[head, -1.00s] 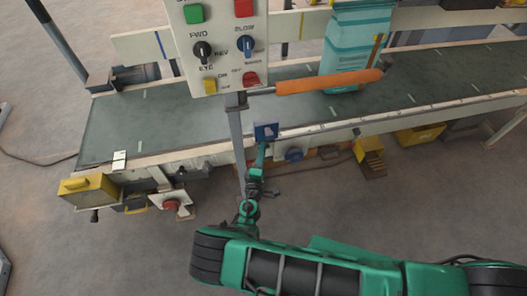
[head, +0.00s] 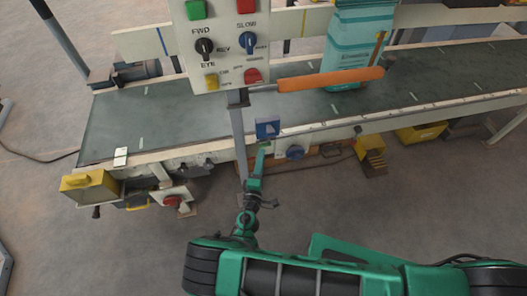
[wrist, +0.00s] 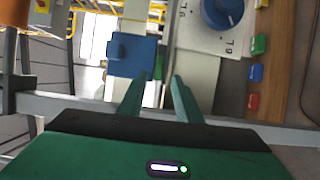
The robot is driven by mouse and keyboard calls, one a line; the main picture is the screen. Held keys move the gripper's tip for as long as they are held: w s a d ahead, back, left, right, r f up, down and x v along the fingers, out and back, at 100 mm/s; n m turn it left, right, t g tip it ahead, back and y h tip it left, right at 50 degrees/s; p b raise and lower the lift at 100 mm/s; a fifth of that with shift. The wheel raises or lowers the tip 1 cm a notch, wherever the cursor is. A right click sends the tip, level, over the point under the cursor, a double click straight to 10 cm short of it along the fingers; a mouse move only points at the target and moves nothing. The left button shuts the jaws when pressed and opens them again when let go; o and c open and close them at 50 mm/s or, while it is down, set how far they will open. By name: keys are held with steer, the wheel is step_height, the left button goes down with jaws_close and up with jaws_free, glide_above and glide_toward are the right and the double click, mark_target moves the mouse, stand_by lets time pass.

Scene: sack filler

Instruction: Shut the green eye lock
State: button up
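My gripper (head: 261,152) is at the near side of the conveyor, just below a small blue box (head: 267,129). I cannot tell for sure which part is the green eye lock.
A blue round knob (wrist: 222,10) on a white plate is right of the fingers. A grey rail (wrist: 60,106) crosses close to my gripper. The control panel (head: 225,60), its post and an orange bar (head: 330,79) stand above. A teal sack (head: 357,45) is on the belt (head: 440,72).

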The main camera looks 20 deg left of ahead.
steer(key=s, duration=0.3)
steer(key=s+d, duration=0.1)
steer(key=s, duration=0.1)
steer(key=shift+s, duration=0.3)
